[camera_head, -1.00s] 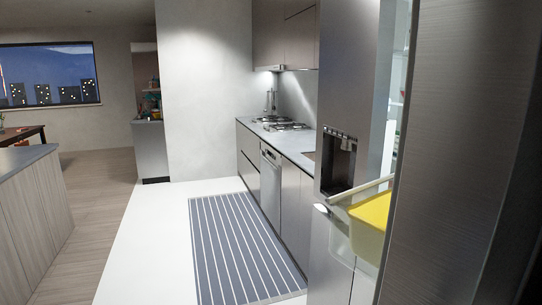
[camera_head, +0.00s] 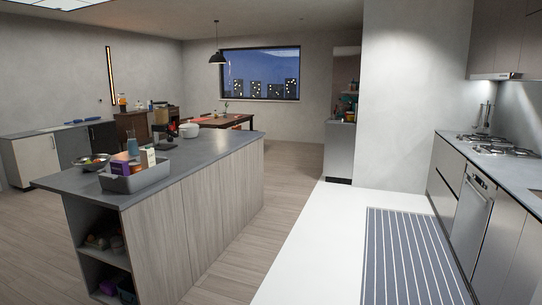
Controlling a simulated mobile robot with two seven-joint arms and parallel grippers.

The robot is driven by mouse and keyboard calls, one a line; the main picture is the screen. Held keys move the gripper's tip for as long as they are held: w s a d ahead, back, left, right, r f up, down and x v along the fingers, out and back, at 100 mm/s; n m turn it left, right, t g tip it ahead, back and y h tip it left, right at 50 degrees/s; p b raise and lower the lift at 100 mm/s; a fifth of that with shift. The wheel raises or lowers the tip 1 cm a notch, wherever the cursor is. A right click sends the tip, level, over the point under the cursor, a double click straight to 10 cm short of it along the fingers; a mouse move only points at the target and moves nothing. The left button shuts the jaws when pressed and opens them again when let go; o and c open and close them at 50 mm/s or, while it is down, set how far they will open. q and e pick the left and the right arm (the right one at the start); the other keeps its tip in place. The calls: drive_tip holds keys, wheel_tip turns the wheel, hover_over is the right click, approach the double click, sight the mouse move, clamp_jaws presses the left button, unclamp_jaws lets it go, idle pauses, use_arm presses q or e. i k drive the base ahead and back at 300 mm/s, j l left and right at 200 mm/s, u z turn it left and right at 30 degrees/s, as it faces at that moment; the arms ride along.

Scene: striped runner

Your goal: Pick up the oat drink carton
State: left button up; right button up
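A small upright carton (camera_head: 148,158), pale with a darker top, stands in a grey tray (camera_head: 127,184) at the near end of the kitchen island. Its label is too small to read, so I cannot tell whether it is the oat drink carton. A purple item (camera_head: 120,168) sits in the tray left of it, and the tray wall hides the lower parts of both. Neither of my grippers shows in this view.
The kitchen island (camera_head: 210,150) also bears a bowl of food (camera_head: 94,162), a bluish bottle (camera_head: 132,146) and a white pot (camera_head: 189,130). Open shelves are in its near end. Free floor lies between the island and the striped runner (camera_head: 413,262).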

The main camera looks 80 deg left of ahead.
sight(147, 157)
drive_tip(key=k+j, duration=0.1)
drive_tip(key=j, duration=1.15)
drive_tip(key=k+j, duration=0.15)
drive_tip(key=j, duration=0.45)
drive_tip(key=j+u, duration=0.25)
drive_tip(key=u, duration=0.15)
drive_tip(key=j+u, duration=0.35)
drive_tip(key=l+u, duration=0.1)
drive_tip(key=u, duration=2.65)
drive_tip(key=i+l+u, duration=0.15)
drive_tip(key=u, duration=0.25)
drive_tip(key=i+l+u, duration=0.15)
drive_tip(key=u, duration=0.3)
drive_tip(key=i+l+u, duration=0.1)
drive_tip(key=l, duration=0.2)
drive_tip(key=i+l+u, duration=0.1)
drive_tip(key=l, duration=0.2)
drive_tip(key=i+l+u, duration=0.1)
drive_tip(key=l, duration=0.2)
drive_tip(key=i, duration=0.05)
